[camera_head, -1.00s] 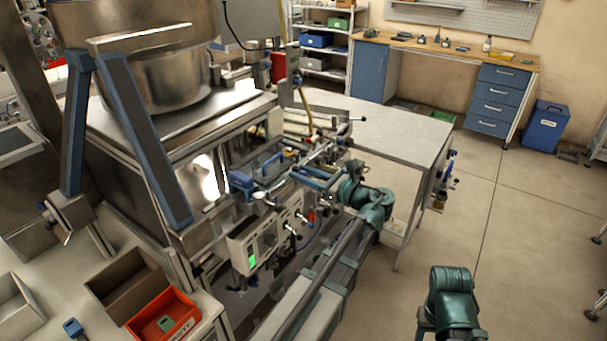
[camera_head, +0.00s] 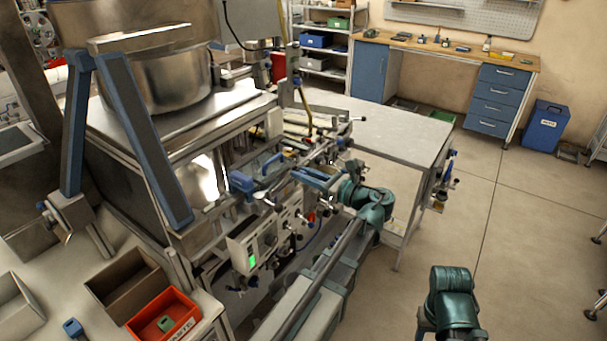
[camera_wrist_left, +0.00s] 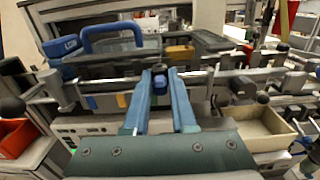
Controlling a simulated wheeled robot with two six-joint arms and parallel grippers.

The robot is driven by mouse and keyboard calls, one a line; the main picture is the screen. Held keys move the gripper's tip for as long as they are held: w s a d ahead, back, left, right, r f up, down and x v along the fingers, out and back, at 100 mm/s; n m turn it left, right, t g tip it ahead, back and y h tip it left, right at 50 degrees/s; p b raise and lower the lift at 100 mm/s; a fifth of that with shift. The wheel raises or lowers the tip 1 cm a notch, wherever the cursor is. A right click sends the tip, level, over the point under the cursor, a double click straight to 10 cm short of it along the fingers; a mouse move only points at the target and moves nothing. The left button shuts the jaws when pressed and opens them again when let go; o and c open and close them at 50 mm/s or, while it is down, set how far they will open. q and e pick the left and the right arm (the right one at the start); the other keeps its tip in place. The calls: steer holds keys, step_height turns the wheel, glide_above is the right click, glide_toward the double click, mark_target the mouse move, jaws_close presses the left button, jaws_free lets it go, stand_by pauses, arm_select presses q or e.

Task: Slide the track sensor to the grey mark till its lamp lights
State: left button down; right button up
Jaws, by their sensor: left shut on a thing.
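My left gripper (camera_head: 300,174) is at the rail on the front of the machine. It also shows in the left wrist view (camera_wrist_left: 160,78), its two blue fingers closed around a small dark knob-like part (camera_wrist_left: 159,82), which looks like the track sensor's grip. The fingers hide most of the sensor. A metal rail (camera_wrist_left: 215,78) runs sideways behind the fingertips. I cannot make out the grey mark or a lit sensor lamp. My right gripper is not in view.
A blue-handled cover (camera_wrist_left: 112,35) lies just behind the rail. A box with a green display (camera_head: 252,260) hangs below it. Knobs and clamps crowd the rail. A beige tray (camera_wrist_left: 262,128) is at right in the wrist view. A red bin (camera_head: 190,299) stands at lower left.

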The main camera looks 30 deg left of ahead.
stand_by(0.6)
arm_select(q)
steer(key=w, duration=0.3)
steer(key=shift+w+d, duration=0.2)
steer(key=shift+w, duration=0.05)
steer(key=c, duration=0.8)
jaws_free()
steer(key=shift+w, duration=0.1)
